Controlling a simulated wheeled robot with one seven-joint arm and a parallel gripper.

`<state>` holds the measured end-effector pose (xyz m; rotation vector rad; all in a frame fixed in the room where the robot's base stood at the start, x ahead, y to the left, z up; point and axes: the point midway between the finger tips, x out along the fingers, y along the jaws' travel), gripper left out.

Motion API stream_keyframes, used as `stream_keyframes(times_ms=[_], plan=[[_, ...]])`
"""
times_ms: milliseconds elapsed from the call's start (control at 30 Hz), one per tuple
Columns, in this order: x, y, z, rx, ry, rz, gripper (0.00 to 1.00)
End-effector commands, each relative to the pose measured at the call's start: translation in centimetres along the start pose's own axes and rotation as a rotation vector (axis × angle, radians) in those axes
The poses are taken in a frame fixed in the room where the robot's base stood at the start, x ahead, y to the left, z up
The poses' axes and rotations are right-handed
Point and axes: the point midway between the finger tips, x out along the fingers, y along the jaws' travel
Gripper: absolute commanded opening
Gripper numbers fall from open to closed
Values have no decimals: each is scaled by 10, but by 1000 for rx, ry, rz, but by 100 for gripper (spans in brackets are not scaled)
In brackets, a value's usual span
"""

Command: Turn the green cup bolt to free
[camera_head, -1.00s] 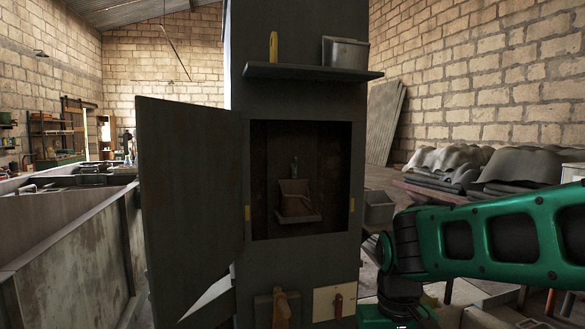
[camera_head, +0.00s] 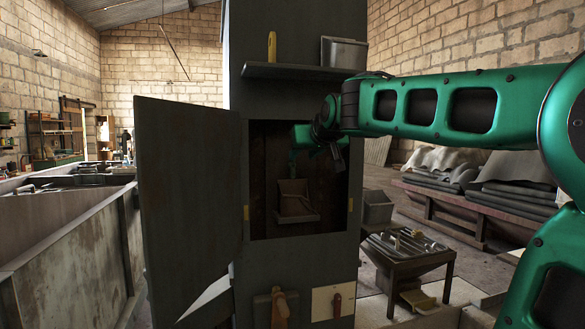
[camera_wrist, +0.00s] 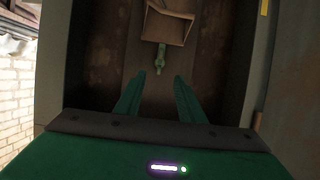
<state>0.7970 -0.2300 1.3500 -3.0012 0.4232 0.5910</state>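The green cup bolt (camera_wrist: 160,58) is a small green piece on the back wall of the open cabinet, by the brown box-like cup (camera_wrist: 168,22). In the head view the bolt (camera_head: 293,160) shows just above the cup (camera_head: 295,200), partly behind my gripper. My gripper (camera_wrist: 159,76) is open, with its two green fingers apart and nothing between them. In the wrist view the bolt lies just beyond the fingertips, roughly in line with the gap. In the head view my gripper (camera_head: 301,140) is at the upper part of the opening; its fingertips are hard to make out.
The cabinet door (camera_head: 190,200) stands open at the left. A shelf (camera_head: 310,72) above the opening holds a yellow object (camera_head: 273,47) and a metal bin (camera_head: 343,53). The opening's side walls are close around my gripper. A low table (camera_head: 410,262) stands at the right.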

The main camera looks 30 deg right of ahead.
Motion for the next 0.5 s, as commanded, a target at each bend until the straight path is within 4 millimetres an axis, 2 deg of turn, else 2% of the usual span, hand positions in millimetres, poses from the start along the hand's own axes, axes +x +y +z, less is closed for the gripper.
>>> stream_keyframes(times_ms=[300, 500], plan=[[55, 0, 3, -2, -6, 0, 36], [83, 0, 3, 0, -6, 0, 36]])
